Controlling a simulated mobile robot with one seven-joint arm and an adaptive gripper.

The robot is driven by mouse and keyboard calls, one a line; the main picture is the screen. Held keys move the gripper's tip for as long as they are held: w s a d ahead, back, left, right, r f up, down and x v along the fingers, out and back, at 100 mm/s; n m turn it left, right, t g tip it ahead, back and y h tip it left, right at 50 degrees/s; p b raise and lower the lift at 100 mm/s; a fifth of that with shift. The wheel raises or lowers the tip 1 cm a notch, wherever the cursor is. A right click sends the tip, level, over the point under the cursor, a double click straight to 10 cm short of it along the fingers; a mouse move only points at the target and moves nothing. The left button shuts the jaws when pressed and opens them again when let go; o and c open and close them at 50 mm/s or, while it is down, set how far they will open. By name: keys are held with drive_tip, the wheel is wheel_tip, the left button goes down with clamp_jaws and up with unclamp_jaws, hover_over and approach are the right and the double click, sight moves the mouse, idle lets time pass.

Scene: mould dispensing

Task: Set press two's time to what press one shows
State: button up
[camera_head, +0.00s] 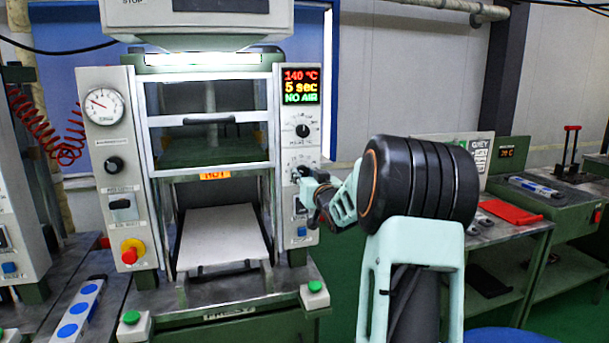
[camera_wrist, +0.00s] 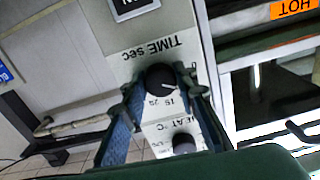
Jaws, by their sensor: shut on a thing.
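The press in the middle of the head view has a display (camera_head: 301,85) reading 140 °C, 5 sec, NO AIR. Its front label starts with PRESS, but the number is unclear. My gripper (camera_head: 304,178) is at the lower knob on its right panel. In the wrist view my gripper (camera_wrist: 160,84) has its two fingers on either side of the black time knob (camera_wrist: 161,77), shut on it. The label above it reads TIME sec, upside down. The heat knob (camera_wrist: 184,143) is just beside it; it also shows in the head view (camera_head: 303,130). No other press's display is readable.
Another machine (camera_head: 18,180) is cut off at the left edge. The middle press has a gauge (camera_head: 103,106), a red stop button (camera_head: 131,252) and an orange HOT sign (camera_head: 215,175). A bench (camera_head: 530,225) with tools stands at the right.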

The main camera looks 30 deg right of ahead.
drive_tip(key=m+p, duration=0.1)
drive_tip(key=m, duration=0.2)
drive_tip(key=shift+r+m+p, duration=0.1)
drive_tip(key=shift+m+p, duration=0.2)
drive_tip(key=shift+m, duration=0.1)
drive_tip(key=m+p, duration=0.1)
drive_tip(key=m, duration=0.2)
drive_tip(key=shift+m, duration=0.3)
drive_tip(key=m+p, duration=0.3)
drive_tip(key=m, duration=0.4)
drive_tip(key=m+p, duration=0.1)
drive_tip(key=m, duration=0.3)
drive_tip(key=shift+p, duration=0.35)
drive_tip(key=m+p, duration=0.1)
drive_tip(key=m, duration=0.2)
drive_tip(key=shift+m, duration=0.3)
drive_tip(key=m, duration=0.3)
drive_tip(key=shift+m, duration=2.1)
drive_tip(key=shift+r, duration=0.1)
